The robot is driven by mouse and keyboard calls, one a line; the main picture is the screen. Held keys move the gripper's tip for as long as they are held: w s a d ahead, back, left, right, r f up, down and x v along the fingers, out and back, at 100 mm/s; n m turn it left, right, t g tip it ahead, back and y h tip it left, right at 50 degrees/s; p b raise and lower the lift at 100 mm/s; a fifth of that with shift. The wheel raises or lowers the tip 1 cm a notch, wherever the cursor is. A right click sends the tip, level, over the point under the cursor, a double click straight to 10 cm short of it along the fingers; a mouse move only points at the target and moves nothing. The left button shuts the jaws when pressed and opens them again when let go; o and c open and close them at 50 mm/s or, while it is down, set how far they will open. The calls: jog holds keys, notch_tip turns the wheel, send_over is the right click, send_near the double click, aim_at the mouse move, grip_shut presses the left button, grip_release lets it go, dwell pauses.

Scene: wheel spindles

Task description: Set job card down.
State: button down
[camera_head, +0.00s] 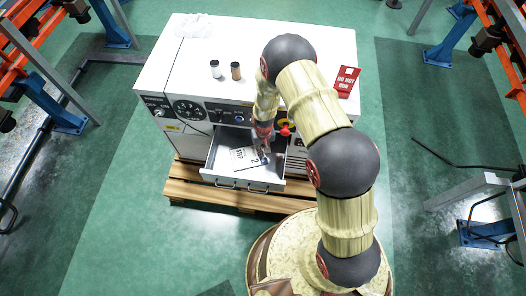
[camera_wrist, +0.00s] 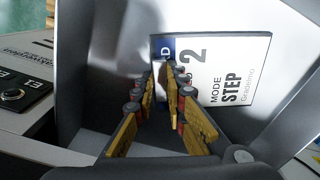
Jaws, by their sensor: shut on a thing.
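The job card (camera_head: 243,160) is a white card with black print and a blue strip at one edge. It shows in the open grey drawer (camera_head: 212,158) of the white machine. In the wrist view the card (camera_wrist: 235,75) reads "2 MODE STEP", and my gripper (camera_wrist: 163,72) is shut on its blue edge. In the head view my gripper (camera_head: 264,152) reaches down into the right part of the drawer. I cannot tell whether the card touches the drawer floor.
The white machine (camera_head: 180,60) stands on a wooden pallet (camera_head: 190,190). On its top are a white-capped container (camera_head: 215,68), a brown container (camera_head: 236,71), a red sign (camera_head: 347,80) and a white crumpled thing (camera_head: 193,26). Drawer walls surround my gripper closely.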

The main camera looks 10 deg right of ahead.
jog(key=c, duration=1.8)
grip_release()
jog(key=shift+r, duration=0.1)
jog(key=s+d+r+t+p, duration=0.1)
jog(key=d+r+p, duration=0.1)
jog(key=r, duration=2)
jog(key=s+d+r+t+p, duration=0.2)
jog(key=r+p, duration=0.1)
jog(key=r, duration=1.9)
jog(key=s+d+r+t, duration=0.1)
jog(key=s+r, duration=0.4)
jog(key=s, duration=0.2)
jog(key=s+d+r, duration=0.1)
jog(key=s+r, duration=0.4)
jog(key=s, duration=0.1)
jog(key=s+d+r+t, duration=0.1)
jog(key=s+r, duration=0.5)
jog(key=s, duration=0.1)
jog(key=shift+s+d+r+m+t, duration=0.1)
jog(key=shift+s+d+m+t, duration=0.2)
jog(key=shift+s, duration=0.05)
